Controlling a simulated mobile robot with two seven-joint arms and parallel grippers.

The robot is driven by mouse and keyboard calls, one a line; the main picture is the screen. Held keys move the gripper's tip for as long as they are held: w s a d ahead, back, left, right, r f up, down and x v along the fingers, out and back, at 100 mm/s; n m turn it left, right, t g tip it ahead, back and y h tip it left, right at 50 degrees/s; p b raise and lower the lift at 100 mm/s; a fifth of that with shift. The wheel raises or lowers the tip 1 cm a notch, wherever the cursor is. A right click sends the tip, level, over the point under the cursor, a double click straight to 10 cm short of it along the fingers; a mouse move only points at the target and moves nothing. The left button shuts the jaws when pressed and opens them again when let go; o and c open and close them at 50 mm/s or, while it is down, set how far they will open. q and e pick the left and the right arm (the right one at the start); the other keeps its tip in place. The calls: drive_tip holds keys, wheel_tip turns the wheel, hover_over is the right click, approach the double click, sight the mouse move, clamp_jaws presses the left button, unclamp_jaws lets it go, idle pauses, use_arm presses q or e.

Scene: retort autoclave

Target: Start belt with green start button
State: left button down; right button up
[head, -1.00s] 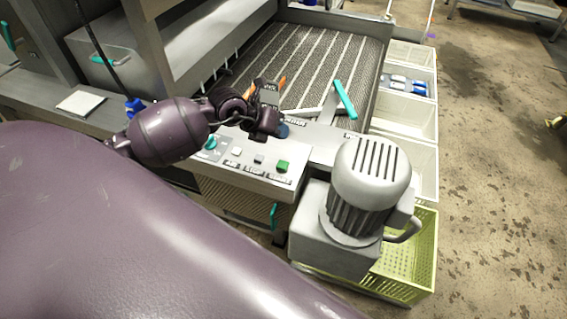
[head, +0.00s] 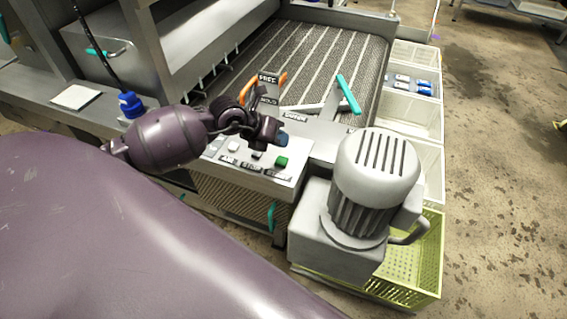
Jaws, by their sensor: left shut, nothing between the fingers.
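The green start button (head: 282,161) sits at the right end of the sloped control panel (head: 262,183), on the front of the belt machine. A grey button (head: 256,155) and a white button (head: 233,147) are to its left. My left gripper (head: 281,141) is shut and empty, with its blue-grey tip just above and behind the green button in the picture. I cannot tell the height of the gap, but the green button shows clear of the fingers. The belt (head: 318,62) lies behind, dark with pale stripes. My right gripper is not in view.
A grey motor (head: 375,170) stands close to the right of the panel. A teal-handled lever (head: 348,94) and an orange-edged sign (head: 268,88) stand behind the gripper. White bins (head: 405,117) line the belt's right side, and a yellow-green crate (head: 428,262) is below.

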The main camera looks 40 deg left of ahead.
sight(280, 159)
use_arm(q)
wheel_tip(280, 159, down, 2)
drive_tip(key=shift+f+b, duration=0.2)
drive_tip(key=shift+b, duration=0.2)
drive_tip(key=shift+f, duration=0.55)
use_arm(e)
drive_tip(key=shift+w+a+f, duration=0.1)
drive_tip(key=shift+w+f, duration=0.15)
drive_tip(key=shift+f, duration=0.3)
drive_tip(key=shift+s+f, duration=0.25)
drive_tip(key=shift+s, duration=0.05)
use_arm(q)
drive_tip(key=shift+f, duration=0.15)
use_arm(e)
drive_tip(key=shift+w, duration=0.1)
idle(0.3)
use_arm(q)
drive_tip(key=shift+f, duration=0.25)
